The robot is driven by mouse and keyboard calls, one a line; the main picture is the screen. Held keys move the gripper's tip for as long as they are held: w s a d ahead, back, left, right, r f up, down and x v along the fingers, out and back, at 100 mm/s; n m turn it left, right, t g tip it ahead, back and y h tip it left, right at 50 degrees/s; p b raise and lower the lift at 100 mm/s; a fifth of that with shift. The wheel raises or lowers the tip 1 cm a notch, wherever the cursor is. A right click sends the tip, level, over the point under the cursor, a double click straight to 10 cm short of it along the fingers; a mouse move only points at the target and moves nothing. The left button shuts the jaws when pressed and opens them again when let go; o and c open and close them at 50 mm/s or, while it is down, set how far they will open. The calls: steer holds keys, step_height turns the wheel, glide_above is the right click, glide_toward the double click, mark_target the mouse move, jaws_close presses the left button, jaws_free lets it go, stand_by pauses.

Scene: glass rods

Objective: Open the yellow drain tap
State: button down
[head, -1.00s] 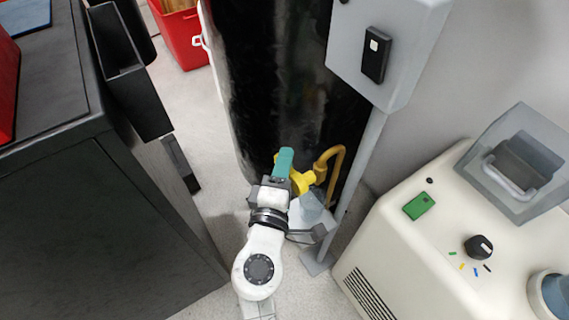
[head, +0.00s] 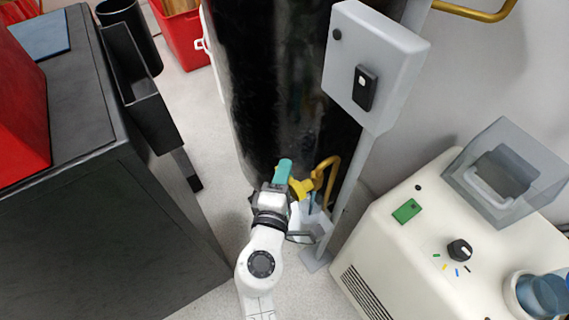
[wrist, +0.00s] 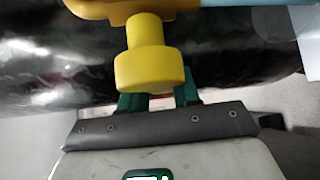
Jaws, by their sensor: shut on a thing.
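The yellow drain tap (head: 301,188) sits low on the front of the black cylinder (head: 285,90), joined to a bent yellow-brown pipe (head: 328,172). In the wrist view the tap's round yellow end (wrist: 148,68) fills the upper middle. My gripper (head: 283,172) is at the tap's left side in the head view, its teal fingers pointing at the cylinder. In the wrist view my gripper (wrist: 158,97) is shut on the tap, with a finger to each side. The exact contact is hidden behind the yellow end. A pale blue streak (head: 311,202) shows just below the tap.
A grey post with a switch box (head: 375,65) stands right of the cylinder. A cream machine (head: 400,250) with a dial is at the right. A dark cabinet (head: 90,220) fills the left. A red bin (head: 182,40) is behind. Pale floor shows between.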

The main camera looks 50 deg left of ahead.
steer(key=shift+d+f+n+g+h+p, duration=0.25)
steer(key=shift+n+g+h+p, duration=0.45)
steer(key=shift+p, duration=2.45)
steer(key=shift+f+n+h+p, duration=0.3)
steer(key=shift+f+p, duration=0.15)
steer(key=shift+f, duration=0.05)
steer(key=c, duration=0.9)
jaws_free()
steer(key=p+v, duration=0.2)
steer(key=v, duration=0.8)
steer(key=shift+s+d+r, duration=0.2)
steer(key=shift+s, duration=0.1)
